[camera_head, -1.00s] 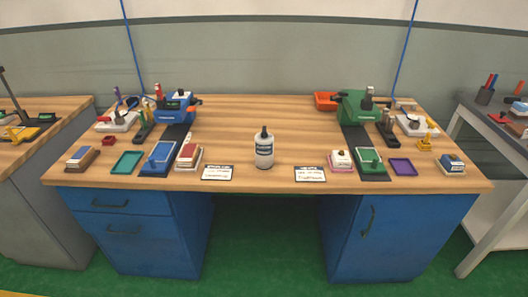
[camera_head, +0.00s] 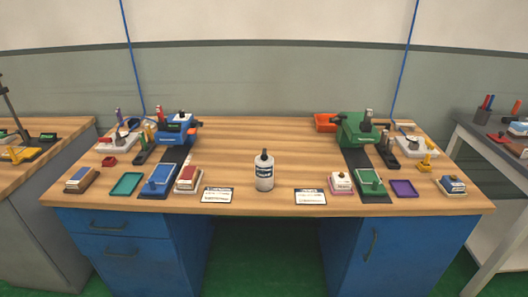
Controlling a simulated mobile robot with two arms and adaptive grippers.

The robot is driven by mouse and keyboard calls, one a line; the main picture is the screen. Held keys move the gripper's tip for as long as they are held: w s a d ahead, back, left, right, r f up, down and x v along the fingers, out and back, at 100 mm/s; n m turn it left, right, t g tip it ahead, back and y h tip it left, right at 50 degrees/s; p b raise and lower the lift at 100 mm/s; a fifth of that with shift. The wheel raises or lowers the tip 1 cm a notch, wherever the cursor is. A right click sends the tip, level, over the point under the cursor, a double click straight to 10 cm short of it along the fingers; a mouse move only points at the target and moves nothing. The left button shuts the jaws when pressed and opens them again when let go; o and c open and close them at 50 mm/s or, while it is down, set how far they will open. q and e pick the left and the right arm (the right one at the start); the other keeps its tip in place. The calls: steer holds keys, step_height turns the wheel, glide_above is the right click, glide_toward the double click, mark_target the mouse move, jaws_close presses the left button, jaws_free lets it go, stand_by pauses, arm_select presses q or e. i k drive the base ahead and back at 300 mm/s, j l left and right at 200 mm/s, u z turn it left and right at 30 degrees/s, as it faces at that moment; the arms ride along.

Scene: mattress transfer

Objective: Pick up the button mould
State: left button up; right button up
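Neither of my grippers shows in the head view. I cannot tell for sure which item is the button mould. A similar green block (camera_head: 369,182) sits on a dark strip at the right. A blue machine (camera_head: 177,128) stands behind the blue block, and a green machine (camera_head: 356,129) behind the green one. Nothing visible touches any of these items.
A white bottle (camera_head: 264,172) stands mid-bench, with two label cards (camera_head: 217,195) (camera_head: 310,197) near the front edge. A teal tray (camera_head: 127,184) and a purple tray (camera_head: 404,189) flank the blocks. An orange bin (camera_head: 325,123) is at the back. Side tables stand left and right.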

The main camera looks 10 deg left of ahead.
mark_target(264, 170)
steer(key=i+j+u, duration=0.15)
steer(key=i, duration=1.05)
